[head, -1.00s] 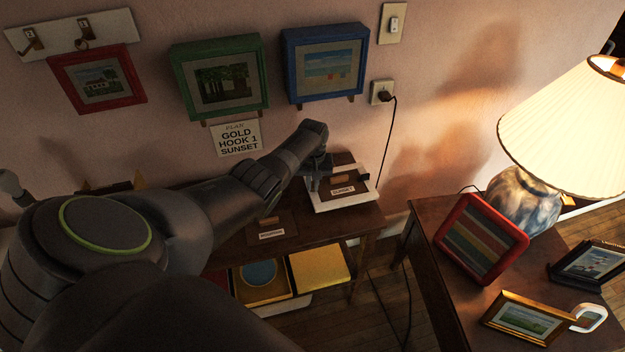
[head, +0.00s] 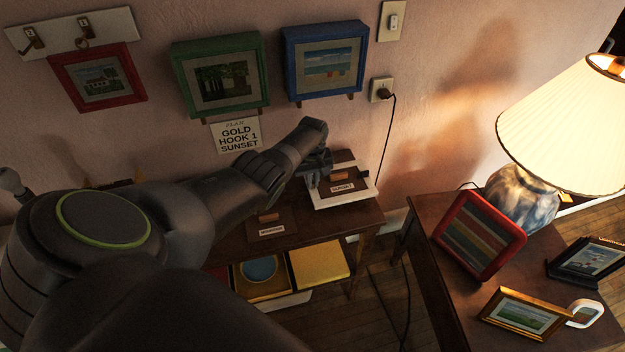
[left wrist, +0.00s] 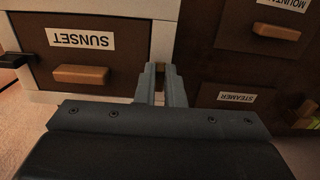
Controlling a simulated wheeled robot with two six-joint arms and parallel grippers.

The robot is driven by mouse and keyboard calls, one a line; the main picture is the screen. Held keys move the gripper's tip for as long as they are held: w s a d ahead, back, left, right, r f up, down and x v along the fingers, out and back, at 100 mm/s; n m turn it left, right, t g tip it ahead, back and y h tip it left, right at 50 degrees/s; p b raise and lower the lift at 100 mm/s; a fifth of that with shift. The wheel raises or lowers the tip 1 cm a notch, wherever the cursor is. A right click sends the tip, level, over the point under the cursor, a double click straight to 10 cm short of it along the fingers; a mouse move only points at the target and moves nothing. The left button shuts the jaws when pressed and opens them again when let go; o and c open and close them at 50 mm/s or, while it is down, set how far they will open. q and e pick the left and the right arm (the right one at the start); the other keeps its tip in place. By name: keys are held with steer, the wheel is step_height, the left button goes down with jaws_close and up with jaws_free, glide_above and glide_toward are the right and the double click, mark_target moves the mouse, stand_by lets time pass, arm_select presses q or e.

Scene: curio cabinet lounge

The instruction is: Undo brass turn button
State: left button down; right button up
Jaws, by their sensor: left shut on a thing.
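My left gripper (head: 320,172) reaches to the white-framed back (head: 362,193) labelled SUNSET, which lies on the dark wooden table. In the left wrist view, its two fingers (left wrist: 160,88) are close together at the inner edge of the white frame (left wrist: 164,42). They are shut on a small brownish piece, seemingly the brass turn button (left wrist: 160,68), mostly hidden between them. The brown SUNSET panel (left wrist: 117,62) with its wooden pull (left wrist: 81,75) sits inside the frame. A dark piece (left wrist: 14,61) shows at the frame's other side. My right gripper is not in view.
Panels labelled STEAMER (left wrist: 237,97) and MOUNTAIN (left wrist: 275,30) lie close beside the gripper. Framed pictures in red (head: 98,101), green (head: 178,68) and blue (head: 292,60) hang above. A lamp (head: 570,120) and frames stand on the right table (head: 425,212).

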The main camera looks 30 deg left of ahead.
arm_select(q)
steer(key=c, duration=1.5)
jaws_free()
steer(key=shift+r, duration=0.1)
steer(key=shift+r+p, duration=0.35)
steer(key=shift+r, duration=0.2)
step_height(320, 180, up, 5)
steer(key=shift+r+p, duration=0.15)
steer(key=shift+p, duration=0.65)
step_height(320, 180, up, 11)
steer(key=shift+f+b, duration=0.1)
steer(key=shift+b, duration=0.2)
